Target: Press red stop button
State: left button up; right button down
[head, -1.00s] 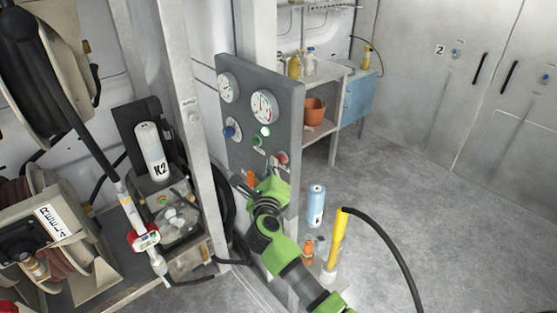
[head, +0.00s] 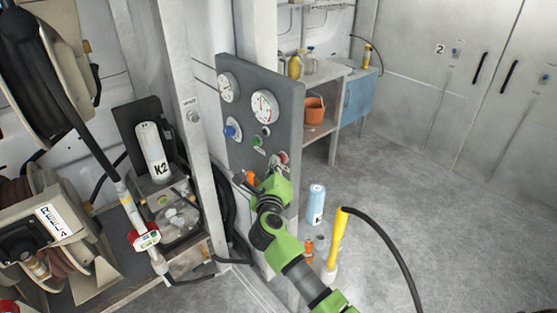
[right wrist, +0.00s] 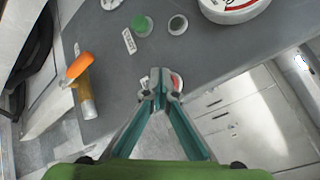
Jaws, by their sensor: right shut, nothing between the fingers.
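The red stop button (head: 282,157) is at the lower right of the grey gauge panel (head: 240,105). In the right wrist view the red button (right wrist: 177,81) shows partly behind my fingertips. My right gripper (right wrist: 160,84) is shut and empty, with its tips at the button; whether they touch it I cannot tell. In the head view my right gripper (head: 277,173) is just below the red button, partly hidden by my green wrist. A green button (head: 258,141) and a dark round lamp (head: 265,131) sit above. My left gripper is not in view.
An orange-handled lever (right wrist: 79,66) sticks out at the panel's lower left. Gauges (head: 264,106) and a blue knob (head: 232,131) are higher up. A yellow hose handle (head: 338,235) and a blue-white canister (head: 316,203) stand at the right. The floor beyond is clear.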

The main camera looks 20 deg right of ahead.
jog(key=shift+s+a, duration=0.35)
jog(key=shift+a, duration=0.5)
jog(key=a, duration=0.1)
jog(key=s+a, duration=0.1)
jog(key=a, duration=0.2)
jog(key=shift+s+a, duration=0.3)
jog(key=shift+a, duration=0.05)
dwell(0.5)
